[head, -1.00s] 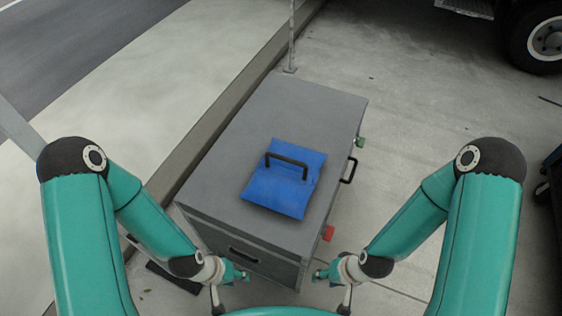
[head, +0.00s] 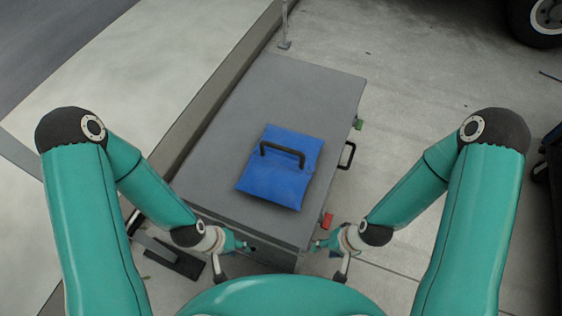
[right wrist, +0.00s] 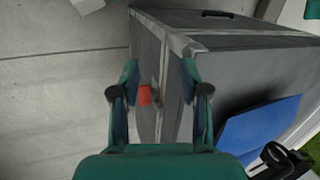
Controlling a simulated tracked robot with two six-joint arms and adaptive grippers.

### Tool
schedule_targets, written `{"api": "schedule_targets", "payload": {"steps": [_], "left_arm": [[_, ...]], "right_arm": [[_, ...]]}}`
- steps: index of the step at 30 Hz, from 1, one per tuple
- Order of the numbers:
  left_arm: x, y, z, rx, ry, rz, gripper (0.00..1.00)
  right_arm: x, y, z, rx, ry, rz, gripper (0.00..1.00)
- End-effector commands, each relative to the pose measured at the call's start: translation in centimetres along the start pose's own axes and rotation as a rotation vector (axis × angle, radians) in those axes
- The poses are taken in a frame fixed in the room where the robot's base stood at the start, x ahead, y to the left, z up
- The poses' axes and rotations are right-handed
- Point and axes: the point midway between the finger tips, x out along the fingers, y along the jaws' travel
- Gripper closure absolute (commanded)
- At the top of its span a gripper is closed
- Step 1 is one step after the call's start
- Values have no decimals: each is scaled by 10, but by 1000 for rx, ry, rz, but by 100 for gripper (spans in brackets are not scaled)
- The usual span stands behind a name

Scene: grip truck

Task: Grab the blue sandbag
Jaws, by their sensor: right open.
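The blue sandbag (head: 277,175) lies flat on top of a grey box (head: 310,85), with a black handle (head: 283,152) arching over it. In the right wrist view the sandbag (right wrist: 258,127) shows at the lower right. My left gripper (head: 245,248) is near the box's front edge, short of the sandbag; its jaw state is too small to tell. My right gripper (head: 318,245) is by the box's front right corner, apart from the sandbag. In the right wrist view its two fingers (right wrist: 158,88) stand wide apart with nothing held between them.
The box has a black side handle (head: 347,156), a green part (head: 358,124) and a red part (head: 327,221) on its right side. A kerb (head: 215,100) runs along its left. A post (head: 284,30) stands behind it. A truck wheel (head: 540,20) is at the far right.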

Motion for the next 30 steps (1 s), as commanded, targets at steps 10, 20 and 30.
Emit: {"api": "schedule_targets", "payload": {"steps": [10,20,30], "left_arm": [[-1,0,0,0,0,0,60],[-8,3,0,0,0,0,60],[-14,5,0,0,0,0,60]], "right_arm": [[-6,-9,-24,771,-121,66,54],[-98,-91,-157,1589,-43,82,54],[-201,-203,-211,1647,31,-111,54]]}}
